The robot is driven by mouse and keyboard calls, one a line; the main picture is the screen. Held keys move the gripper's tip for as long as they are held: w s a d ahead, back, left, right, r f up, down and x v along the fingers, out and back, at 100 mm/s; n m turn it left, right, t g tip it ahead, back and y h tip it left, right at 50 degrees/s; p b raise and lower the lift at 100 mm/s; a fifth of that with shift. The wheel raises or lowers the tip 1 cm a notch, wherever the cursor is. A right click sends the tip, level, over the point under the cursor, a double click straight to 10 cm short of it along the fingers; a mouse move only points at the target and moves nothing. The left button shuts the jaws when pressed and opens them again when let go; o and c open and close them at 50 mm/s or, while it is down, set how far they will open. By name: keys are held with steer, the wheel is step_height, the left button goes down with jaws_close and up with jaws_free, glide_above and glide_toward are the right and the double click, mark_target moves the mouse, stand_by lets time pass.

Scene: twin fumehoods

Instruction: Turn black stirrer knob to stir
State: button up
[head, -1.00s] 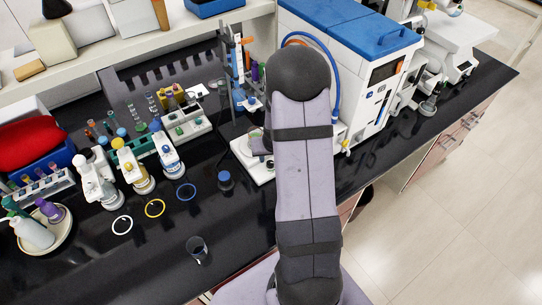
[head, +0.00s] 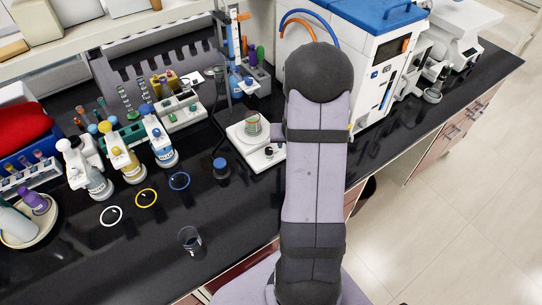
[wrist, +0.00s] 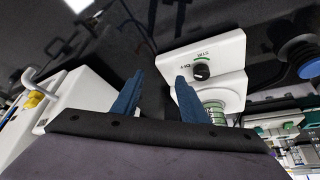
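The white stirrer (head: 270,163) stands on the black bench left of my arm in the head view. A glass vessel with greenish contents (head: 253,126) stands on its plate; it also shows in the wrist view (wrist: 215,110). The black stirrer knob (wrist: 201,72) is on the stirrer's white front panel (wrist: 226,50), beside a green arc and small lettering. The knob is small and dark in the head view (head: 268,152). My gripper (wrist: 160,76) is open and empty, its blue fingers apart. The right fingertip appears close to the knob but not around it. My arm hides the gripper in the head view.
A white instrument with a blue top (head: 378,65) stands right of my arm. Wash bottles (head: 125,163), coloured rings (head: 147,198) and a small beaker (head: 189,240) are further left. The front bench has free room.

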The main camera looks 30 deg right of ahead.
steer(key=shift+m+t+h, duration=0.4)
steer(key=shift+m+t, duration=0.1)
steer(key=shift+m, duration=0.1)
steer(key=d+b, duration=0.1)
steer(key=d, duration=0.1)
steer(key=w+d+b, duration=0.1)
steer(key=d+b, duration=0.1)
steer(key=w+d+b, duration=0.1)
steer(key=d+b, duration=0.1)
steer(key=d, duration=0.1)
steer(key=shift+w+r, duration=0.15)
steer(key=r+n, duration=0.1)
steer(key=n+g+y, duration=0.2)
steer(key=n+y, duration=0.4)
steer(key=n, duration=0.8)
glide_toward(269, 149)
steer(key=shift+f, duration=0.5)
steer(key=shift+p+x, duration=1.45)
steer(key=shift+x, duration=2.2)
steer(key=shift+a, duration=0.1)
jaws_close()
